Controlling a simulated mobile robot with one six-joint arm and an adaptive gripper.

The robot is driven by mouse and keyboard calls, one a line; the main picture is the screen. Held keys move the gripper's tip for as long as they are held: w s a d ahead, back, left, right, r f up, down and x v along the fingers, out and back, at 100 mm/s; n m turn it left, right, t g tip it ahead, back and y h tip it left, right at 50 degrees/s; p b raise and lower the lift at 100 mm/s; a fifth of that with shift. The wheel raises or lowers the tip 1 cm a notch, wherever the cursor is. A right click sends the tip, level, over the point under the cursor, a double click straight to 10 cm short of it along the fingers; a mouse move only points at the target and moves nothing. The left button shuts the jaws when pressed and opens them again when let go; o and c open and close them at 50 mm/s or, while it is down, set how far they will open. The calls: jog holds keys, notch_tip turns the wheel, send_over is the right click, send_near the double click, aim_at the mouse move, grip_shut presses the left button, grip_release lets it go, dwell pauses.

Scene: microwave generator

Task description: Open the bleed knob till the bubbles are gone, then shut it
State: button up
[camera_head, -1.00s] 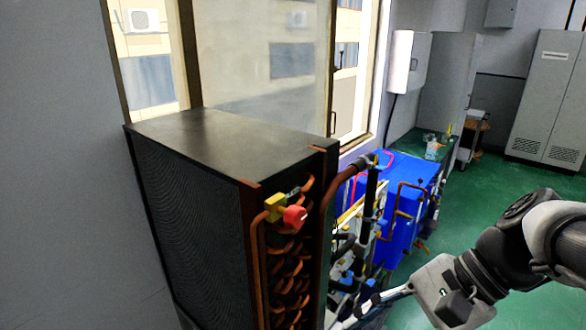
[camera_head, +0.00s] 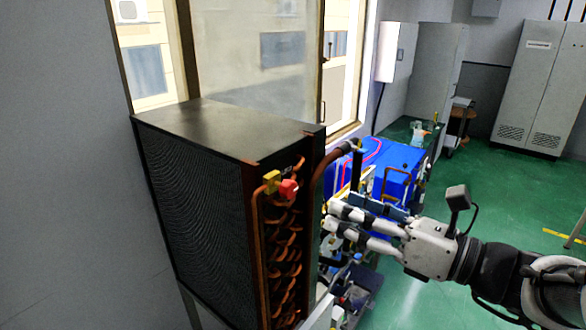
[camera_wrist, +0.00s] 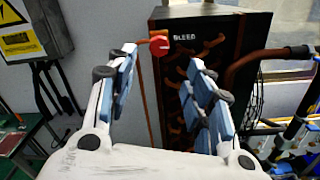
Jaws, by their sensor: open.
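The red bleed knob (camera_head: 288,188) sits on a yellow valve body (camera_head: 271,181) at the top of the copper pipes, on the front edge of the black radiator unit (camera_head: 195,170). In the wrist view the red knob (camera_wrist: 159,45) shows beyond my fingertips, beside a "BLEED" label (camera_wrist: 198,37). My gripper (camera_head: 328,218) is open and empty, to the right of the knob and a little lower in the head view. In the wrist view my gripper (camera_wrist: 162,65) has its fingers spread, with the knob between them in line of sight but apart. No bubbles can be made out.
Copper coils (camera_head: 281,245) run down the unit's front. A blue machine (camera_head: 385,165) with pipes stands behind my gripper. A grey box with a warning label (camera_wrist: 22,35) is at the left in the wrist view. Green floor (camera_head: 500,200) is open at right.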

aim_at(293, 190)
jog(key=x, duration=1.1)
jog(key=shift+w+a+b, duration=0.1)
jog(key=shift+a+b, duration=0.05)
jog(key=shift+b, duration=0.15)
jog(key=c, duration=1)
jog(key=shift+c, duration=0.2)
